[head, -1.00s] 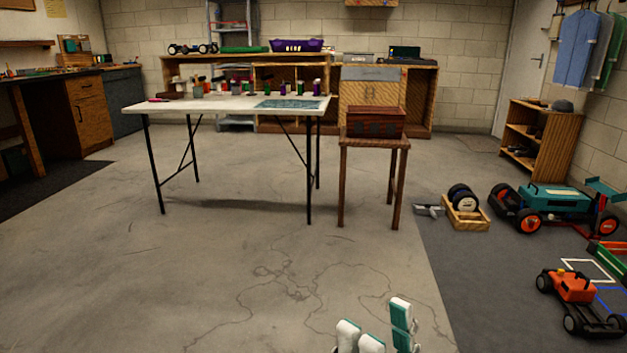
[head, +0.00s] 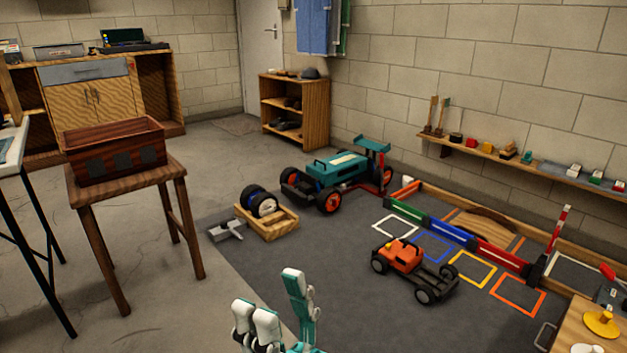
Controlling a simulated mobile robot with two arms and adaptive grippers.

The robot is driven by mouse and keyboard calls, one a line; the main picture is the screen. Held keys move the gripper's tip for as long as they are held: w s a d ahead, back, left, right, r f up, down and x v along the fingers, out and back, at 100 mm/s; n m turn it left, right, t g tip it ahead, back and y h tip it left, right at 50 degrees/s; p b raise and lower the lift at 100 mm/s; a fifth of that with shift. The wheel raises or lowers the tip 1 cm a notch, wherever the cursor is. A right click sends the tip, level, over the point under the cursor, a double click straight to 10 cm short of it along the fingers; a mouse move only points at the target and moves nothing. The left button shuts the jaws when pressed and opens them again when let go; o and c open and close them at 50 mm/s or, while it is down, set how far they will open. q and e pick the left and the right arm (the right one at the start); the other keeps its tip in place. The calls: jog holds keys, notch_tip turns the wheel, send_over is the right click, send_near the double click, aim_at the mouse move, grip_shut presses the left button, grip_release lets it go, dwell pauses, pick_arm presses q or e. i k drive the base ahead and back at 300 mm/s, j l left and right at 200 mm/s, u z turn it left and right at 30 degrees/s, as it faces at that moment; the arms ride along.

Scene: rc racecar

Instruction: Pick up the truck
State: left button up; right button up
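An orange truck (head: 413,267) with black wheels and a dark flat bed stands on the grey floor mat, right of centre. A larger teal car (head: 342,172) with a rear wing and orange-hubbed wheels stands behind it to the left. My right gripper (head: 272,298) is at the bottom of the head view, with white and teal fingers spread apart and nothing visible between them. In the picture it is left of and below the truck. My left gripper is out of view.
A wooden crate with wheels (head: 268,222) and a grey tool (head: 226,231) lie left of the teal car. Coloured squares and a low track barrier (head: 450,230) lie behind the truck. A wooden stool (head: 119,191) stands left; a wooden table (head: 572,337) is at lower right.

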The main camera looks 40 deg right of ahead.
aim_at(406, 260)
jog(key=i+l+z, duration=0.1)
jog(key=i+z, duration=0.85)
jog(key=i+j+z, duration=0.3)
jog(key=i+z, duration=0.2)
jog(key=i+l+z, duration=0.25)
jog(key=i+z, duration=0.2)
jog(key=i+l+z, duration=0.1)
jog(key=i+z, duration=0.35)
jog(key=i+l, duration=0.15)
jog(key=i, duration=0.3)
jog(key=i+l, duration=0.15)
jog(key=i, duration=0.35)
